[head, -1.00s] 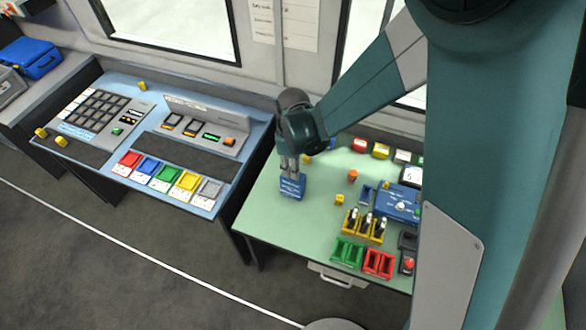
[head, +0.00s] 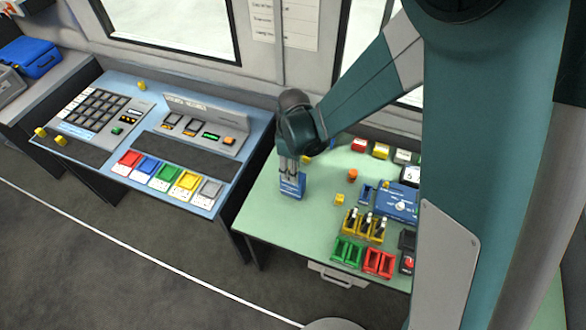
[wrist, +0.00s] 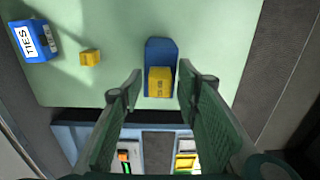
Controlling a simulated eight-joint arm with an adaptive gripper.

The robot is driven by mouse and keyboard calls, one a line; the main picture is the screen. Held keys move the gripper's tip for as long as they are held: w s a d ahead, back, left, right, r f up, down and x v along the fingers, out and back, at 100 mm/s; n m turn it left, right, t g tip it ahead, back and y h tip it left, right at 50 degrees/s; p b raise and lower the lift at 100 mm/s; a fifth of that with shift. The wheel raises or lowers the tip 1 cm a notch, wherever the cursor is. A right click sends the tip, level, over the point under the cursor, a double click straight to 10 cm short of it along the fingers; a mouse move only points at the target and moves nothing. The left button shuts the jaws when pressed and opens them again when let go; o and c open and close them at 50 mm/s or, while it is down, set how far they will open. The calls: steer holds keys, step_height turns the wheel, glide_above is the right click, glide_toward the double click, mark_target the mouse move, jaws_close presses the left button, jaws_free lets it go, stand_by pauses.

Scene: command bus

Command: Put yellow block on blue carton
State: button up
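My gripper (head: 290,172) is low over the left part of the green table, right at the blue carton (head: 292,187). In the wrist view its two fingers (wrist: 160,84) are apart. A yellow block (wrist: 159,82) is between them, with a gap on each side. It overlaps one end of the blue carton (wrist: 160,52) and appears to rest on it. In the head view the fingers hide this block. A second yellow block (head: 340,199) stands on the table to the right. Another (wrist: 90,57) is beside a blue box labelled "TIES" (wrist: 33,40).
The green table (head: 262,215) holds yellow bins (head: 364,224), green bins (head: 346,252), red bins (head: 379,263) and a blue device (head: 398,204) to the right. A blue console (head: 222,140) with coloured buttons stands to the left.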

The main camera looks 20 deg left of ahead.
steer(key=shift+r, duration=0.2)
step_height(320, 180, up, 12)
stand_by(0.9)
stand_by(0.6)
steer(key=d+r+m+t+y, duration=0.15)
steer(key=d+r+m, duration=0.25)
steer(key=d+r, duration=0.55)
steer(key=d+r+m+t, duration=0.2)
steer(key=d+r+m, duration=0.2)
steer(key=d, duration=1)
steer(key=s+d+r+m+t, duration=0.2)
steer(key=s+d+m, duration=0.3)
steer(key=d, duration=0.5)
steer(key=s+d+r+m+t+h, duration=0.1)
steer(key=s+d+m, duration=0.4)
steer(key=d, duration=0.5)
steer(key=shift+d+r+t, duration=0.25)
steer(key=shift+r+t, duration=0.1)
steer(key=shift+r, duration=0.35)
